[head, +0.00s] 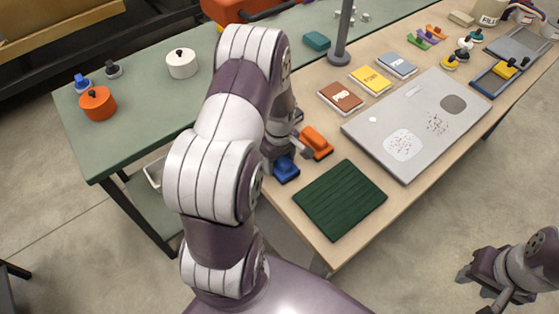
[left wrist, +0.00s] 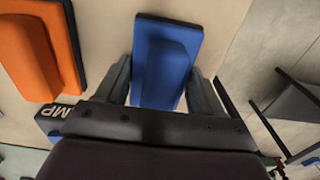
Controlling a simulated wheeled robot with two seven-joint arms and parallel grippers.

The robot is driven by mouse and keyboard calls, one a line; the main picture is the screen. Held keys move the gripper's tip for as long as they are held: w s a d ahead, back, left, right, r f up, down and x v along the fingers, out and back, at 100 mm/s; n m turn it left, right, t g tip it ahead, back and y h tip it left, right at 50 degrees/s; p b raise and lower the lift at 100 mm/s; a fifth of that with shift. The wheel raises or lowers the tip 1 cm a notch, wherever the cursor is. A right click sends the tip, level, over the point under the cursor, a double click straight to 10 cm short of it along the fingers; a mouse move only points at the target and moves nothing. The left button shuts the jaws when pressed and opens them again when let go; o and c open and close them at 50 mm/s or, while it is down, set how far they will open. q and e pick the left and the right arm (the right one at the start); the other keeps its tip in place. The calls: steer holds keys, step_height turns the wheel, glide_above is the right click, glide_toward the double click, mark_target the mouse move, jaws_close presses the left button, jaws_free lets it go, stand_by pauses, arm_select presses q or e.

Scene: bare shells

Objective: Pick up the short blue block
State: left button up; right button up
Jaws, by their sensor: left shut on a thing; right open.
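The short blue block (head: 286,168) is at the left end of the wooden table in the head view. It also shows in the left wrist view (left wrist: 167,58), a flat base with a raised narrower top. My left gripper (left wrist: 161,88) is shut on it, one dark finger against each side. In the head view my left arm hides most of that gripper. I cannot tell whether the block touches the table. My right gripper (head: 492,287) is open and empty at the lower right, away from the table.
An orange block (head: 316,142) lies close beside the blue one. A dark green ribbed mat (head: 340,199) lies in front. A grey board (head: 420,122) and several coloured cards lie further right. A green table (head: 140,130) with an orange pot (head: 97,104) stands left.

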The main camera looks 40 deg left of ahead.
arm_select(q)
step_height(320, 180, up, 4)
steer(key=shift+b, duration=0.3)
steer(key=w+d+r, duration=0.2)
steer(key=w, duration=0.1)
steer(key=w+d+r+b, duration=0.1)
steer(key=w+d+r, duration=0.1)
steer(key=w, duration=0.1)
steer(key=w+d+r, duration=0.2)
steer(key=w, duration=0.2)
steer(key=shift+r+b, duration=0.3)
steer(key=shift+r, duration=0.1)
steer(key=o, duration=0.5)
steer(key=shift+a, duration=0.1)
steer(key=shift+c, duration=0.2)
steer(key=c, duration=0.3)
steer(key=shift+f, duration=0.1)
